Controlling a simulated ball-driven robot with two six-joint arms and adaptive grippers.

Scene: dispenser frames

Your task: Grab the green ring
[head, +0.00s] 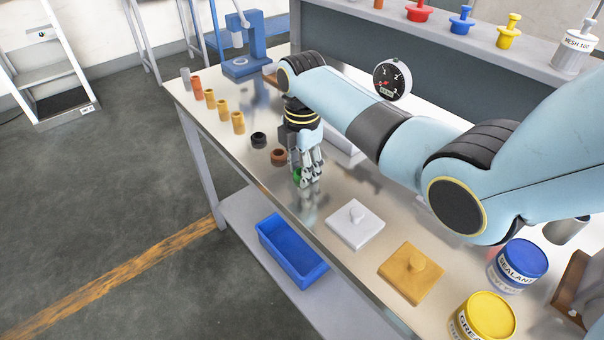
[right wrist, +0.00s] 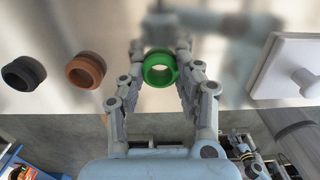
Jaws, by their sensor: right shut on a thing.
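The green ring (right wrist: 160,69) sits between the two fingers of my right gripper (right wrist: 161,72) in the right wrist view. The fingers touch it on both sides, and the gripper is shut on it. In the head view only a small part of the green ring (head: 297,174) shows beside the fingers of my right gripper (head: 308,178), low over the metal table top near its front edge. I cannot tell whether the ring touches the table. My left gripper is in neither view.
A brown ring (head: 279,156) and a black ring (head: 258,140) lie beside my right gripper. Several orange and yellow cylinders (head: 222,109) stand in a row farther left. A white knobbed plate (head: 355,224) and an orange one (head: 411,272) lie to the right. A blue bin (head: 290,252) sits below.

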